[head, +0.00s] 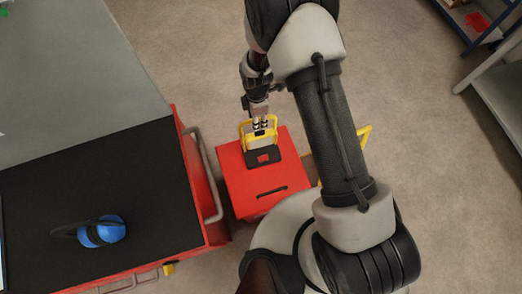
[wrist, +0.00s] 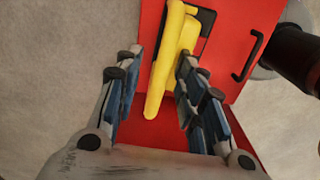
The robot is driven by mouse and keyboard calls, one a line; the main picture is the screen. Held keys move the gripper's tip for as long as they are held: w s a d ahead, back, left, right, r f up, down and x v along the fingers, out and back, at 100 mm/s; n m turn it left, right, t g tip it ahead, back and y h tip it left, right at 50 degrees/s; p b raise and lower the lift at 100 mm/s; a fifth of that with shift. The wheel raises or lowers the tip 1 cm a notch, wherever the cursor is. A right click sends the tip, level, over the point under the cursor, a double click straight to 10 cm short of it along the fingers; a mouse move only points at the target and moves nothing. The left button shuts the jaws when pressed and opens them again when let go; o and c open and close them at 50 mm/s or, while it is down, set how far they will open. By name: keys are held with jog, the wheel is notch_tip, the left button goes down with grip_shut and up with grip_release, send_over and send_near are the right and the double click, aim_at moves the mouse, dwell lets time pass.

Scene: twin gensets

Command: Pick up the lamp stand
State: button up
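The lamp stand (head: 244,130) is a yellow frame with a dark lamp body at its base. It stands on top of a red box (head: 242,190). In the wrist view the yellow bar of the stand (wrist: 168,70) runs between my two fingers. My gripper (head: 262,122) is at the top of the frame, and in the wrist view my gripper (wrist: 158,85) is open around the bar. A gap shows on the left of the bar; the right finger looks close to it, and I cannot tell whether it touches. Much of the lamp body is hidden in the wrist view.
A red cabinet with a black top (head: 150,200) stands to the left, with a grey handle rail (head: 205,175) near the red box. Blue ear defenders (head: 102,231) lie on it. Another yellow part (head: 364,138) shows behind my arm. Open floor (head: 190,60) lies beyond the box.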

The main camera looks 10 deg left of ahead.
jog(key=shift+f, duration=0.6)
jog(key=shift+r, duration=0.1)
jog(key=shift+c, duration=0.2)
grip_shut()
dwell(0.5)
